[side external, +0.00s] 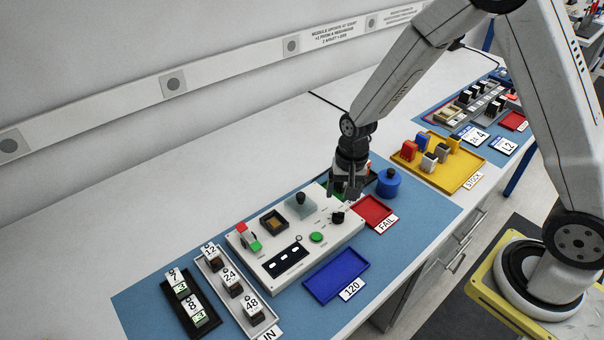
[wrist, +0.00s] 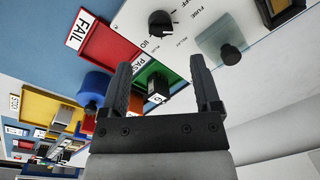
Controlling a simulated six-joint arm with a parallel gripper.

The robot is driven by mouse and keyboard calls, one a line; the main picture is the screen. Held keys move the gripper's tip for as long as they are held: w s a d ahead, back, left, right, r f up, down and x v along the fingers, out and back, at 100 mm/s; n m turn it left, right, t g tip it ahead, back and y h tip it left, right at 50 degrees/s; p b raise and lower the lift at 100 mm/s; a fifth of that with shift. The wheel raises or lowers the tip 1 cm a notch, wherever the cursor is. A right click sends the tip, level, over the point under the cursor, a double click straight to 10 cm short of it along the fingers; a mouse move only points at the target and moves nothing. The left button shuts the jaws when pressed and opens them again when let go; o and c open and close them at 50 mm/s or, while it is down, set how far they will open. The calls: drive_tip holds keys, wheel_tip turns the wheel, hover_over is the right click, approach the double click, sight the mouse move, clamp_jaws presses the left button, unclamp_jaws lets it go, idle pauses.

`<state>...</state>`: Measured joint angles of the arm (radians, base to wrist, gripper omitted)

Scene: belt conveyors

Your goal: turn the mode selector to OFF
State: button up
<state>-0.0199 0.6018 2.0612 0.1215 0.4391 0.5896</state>
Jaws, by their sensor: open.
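The mode selector is a black round knob (wrist: 160,24) on the white control panel, with printed labels around it, including one that seems to read OFF. Its pointer direction is not clear to me. In the side external view the knob (side external: 338,217) sits at the panel's right end. My gripper (side external: 347,192) is open and empty, pointing down just above and behind the knob. In the wrist view my gripper (wrist: 160,75) has its two fingers apart, with the knob beyond the fingertips, not between them.
The panel (side external: 285,232) also carries a fuse handle (side external: 301,199), a green button (side external: 317,237) and a rocker switch. Beside it are a red FAIL tray (side external: 374,210), a green PASS tray (wrist: 153,76), a blue pot (side external: 388,184) and a blue tray (side external: 336,275).

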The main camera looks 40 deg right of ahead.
sight(339, 213)
drive_tip(key=shift+f, duration=0.15)
drive_tip(key=shift+w+a+f, duration=0.1)
drive_tip(key=shift+f, duration=1.8)
drive_tip(key=shift+w+a+f, duration=0.1)
drive_tip(key=shift+f, duration=1.75)
clamp_jaws()
